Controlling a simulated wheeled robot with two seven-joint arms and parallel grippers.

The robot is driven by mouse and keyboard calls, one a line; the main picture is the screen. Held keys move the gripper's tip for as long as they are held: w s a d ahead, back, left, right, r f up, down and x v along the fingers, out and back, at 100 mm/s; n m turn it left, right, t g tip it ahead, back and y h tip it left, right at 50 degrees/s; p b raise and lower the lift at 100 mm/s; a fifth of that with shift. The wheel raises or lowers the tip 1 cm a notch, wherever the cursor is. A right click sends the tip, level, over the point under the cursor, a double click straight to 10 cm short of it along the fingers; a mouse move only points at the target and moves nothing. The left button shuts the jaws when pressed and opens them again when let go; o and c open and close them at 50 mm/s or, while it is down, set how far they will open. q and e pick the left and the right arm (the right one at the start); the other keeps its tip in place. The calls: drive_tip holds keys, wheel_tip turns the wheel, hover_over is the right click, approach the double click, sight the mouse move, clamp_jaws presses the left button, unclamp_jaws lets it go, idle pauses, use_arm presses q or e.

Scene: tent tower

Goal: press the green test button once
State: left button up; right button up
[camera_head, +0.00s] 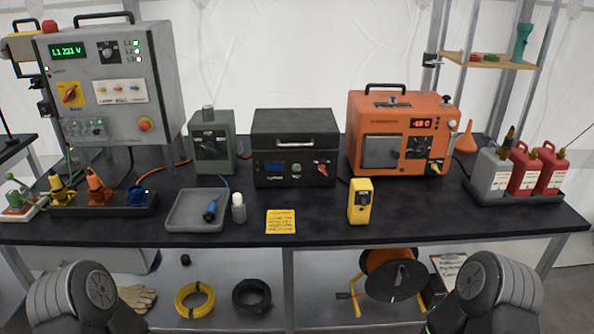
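A round green button (297,168) sits on the front panel of the black box (293,126) at the middle of the table. Only dark rounded links of my two arms show at the bottom left and bottom right. Both grippers are out of view, and nothing of mine is near the button.
The black table (355,221) has free room in front of the box. A yellow card (281,222), a yellow handheld device (360,201) and a grey tray (177,221) lie nearby. A green unit (211,135) stands left of the box, an orange one (388,107) right.

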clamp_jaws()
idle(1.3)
